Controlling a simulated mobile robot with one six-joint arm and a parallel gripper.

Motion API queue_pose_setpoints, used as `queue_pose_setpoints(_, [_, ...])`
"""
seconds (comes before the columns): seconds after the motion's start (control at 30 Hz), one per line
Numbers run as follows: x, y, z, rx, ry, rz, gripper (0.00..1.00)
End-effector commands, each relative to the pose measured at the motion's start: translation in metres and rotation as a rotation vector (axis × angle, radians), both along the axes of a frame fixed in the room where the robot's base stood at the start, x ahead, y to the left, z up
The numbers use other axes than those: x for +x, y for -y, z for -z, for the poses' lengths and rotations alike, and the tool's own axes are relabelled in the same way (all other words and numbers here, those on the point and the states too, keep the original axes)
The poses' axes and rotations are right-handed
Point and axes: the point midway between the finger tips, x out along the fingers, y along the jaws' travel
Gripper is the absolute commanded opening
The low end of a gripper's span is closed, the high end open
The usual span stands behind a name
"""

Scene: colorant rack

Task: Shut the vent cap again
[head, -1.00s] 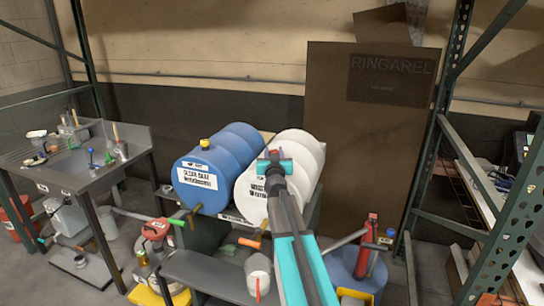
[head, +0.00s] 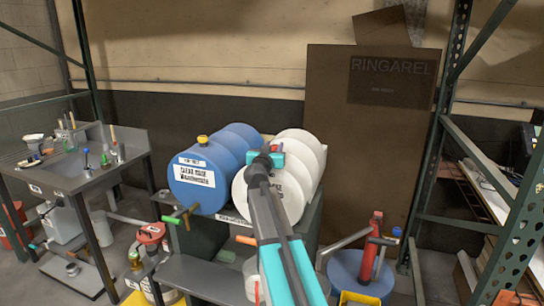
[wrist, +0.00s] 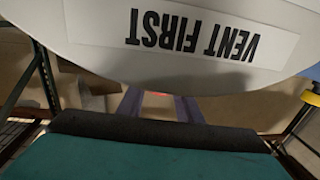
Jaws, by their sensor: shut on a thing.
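A white drum (head: 304,148) lies on its side on a stand at the centre of the head view. Its face fills the top of the wrist view, with an upside-down "VENT FIRST" label (wrist: 192,33). My gripper (head: 276,150) is at the upper front of this drum, and its fingers also show in the wrist view (wrist: 156,103). It is shut on a small red piece, apparently the vent cap (wrist: 156,97), mostly hidden between the fingers. Whether the cap is seated cannot be told. My arm covers part of the drum's front.
A blue drum (head: 200,175) with a yellow cap (head: 202,139) lies close on the left; the cap also shows in the wrist view (wrist: 311,98). Taps stick out below the drums. A red extinguisher-like cylinder (head: 371,250) stands right. A metal sink bench (head: 85,182) is at left.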

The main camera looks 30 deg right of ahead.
Motion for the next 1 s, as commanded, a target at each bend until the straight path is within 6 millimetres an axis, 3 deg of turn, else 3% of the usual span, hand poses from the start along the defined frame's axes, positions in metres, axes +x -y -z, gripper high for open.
queue_pose_setpoints(1.0, [0.0013, 0.0001, 0.0072, 0.004, -0.003, 0.262, 0.09])
